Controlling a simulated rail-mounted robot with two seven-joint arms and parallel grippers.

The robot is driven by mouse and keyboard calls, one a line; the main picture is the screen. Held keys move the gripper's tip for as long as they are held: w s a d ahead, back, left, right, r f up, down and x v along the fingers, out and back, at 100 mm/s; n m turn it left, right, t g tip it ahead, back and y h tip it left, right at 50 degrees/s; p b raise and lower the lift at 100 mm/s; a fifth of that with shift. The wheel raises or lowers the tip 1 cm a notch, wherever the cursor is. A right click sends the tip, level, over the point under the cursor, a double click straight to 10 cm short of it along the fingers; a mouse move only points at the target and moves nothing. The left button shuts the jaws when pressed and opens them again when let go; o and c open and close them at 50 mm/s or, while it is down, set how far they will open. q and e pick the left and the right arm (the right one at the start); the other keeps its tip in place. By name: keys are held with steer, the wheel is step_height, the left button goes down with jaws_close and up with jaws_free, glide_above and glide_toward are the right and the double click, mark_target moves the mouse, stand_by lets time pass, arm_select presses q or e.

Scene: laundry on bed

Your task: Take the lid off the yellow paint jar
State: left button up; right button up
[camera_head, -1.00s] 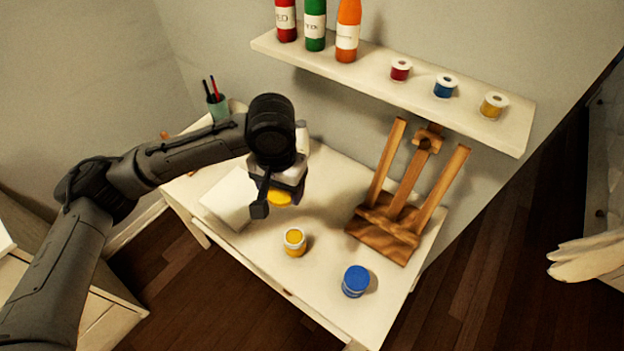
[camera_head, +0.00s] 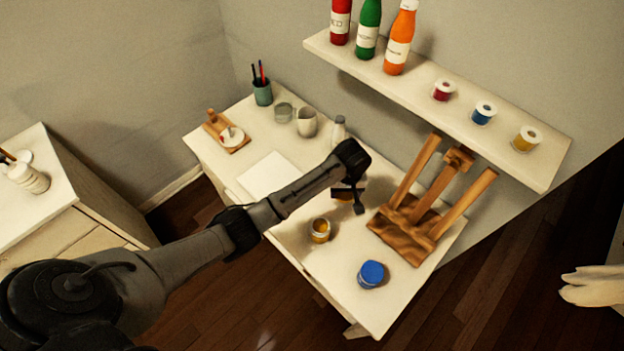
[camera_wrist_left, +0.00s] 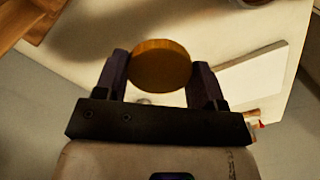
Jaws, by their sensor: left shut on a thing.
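The yellow paint jar (camera_head: 320,230) stands upright and open on the white desk, with yellow paint showing at its top. My left gripper (camera_head: 350,197) is behind and to the right of the jar in the head view, close to the easel. It is shut on the round yellow lid (camera_wrist_left: 160,65), which sits between the two fingers in the wrist view. The lid is apart from the jar and mostly hidden by the gripper in the head view. My right gripper is not in view.
A blue-lidded jar (camera_head: 371,274) stands near the desk's front right. A wooden easel (camera_head: 415,215) is at the right, under a wall shelf (camera_head: 500,150) with bottles and small jars. White paper (camera_head: 268,176), a mug (camera_head: 306,122) and a pen cup (camera_head: 263,93) are at the left.

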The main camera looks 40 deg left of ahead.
arm_select(q)
steer(key=s+a+f, duration=0.1)
steer(key=a+f, duration=0.1)
steer(key=a, duration=0.1)
steer(key=a+f, duration=0.2)
steer(key=a, duration=0.2)
steer(key=s+a+f, duration=0.1)
steer(key=a+f, duration=0.1)
steer(key=a, duration=0.2)
steer(key=shift+s+f+b, duration=0.35)
steer(key=shift+f, duration=0.05)
step_height(320, 180, down, 4)
steer(key=shift+r+b, duration=0.25)
steer(key=shift+b, duration=0.15)
steer(key=shift+f, duration=0.2)
steer(key=shift+f, duration=0.3)
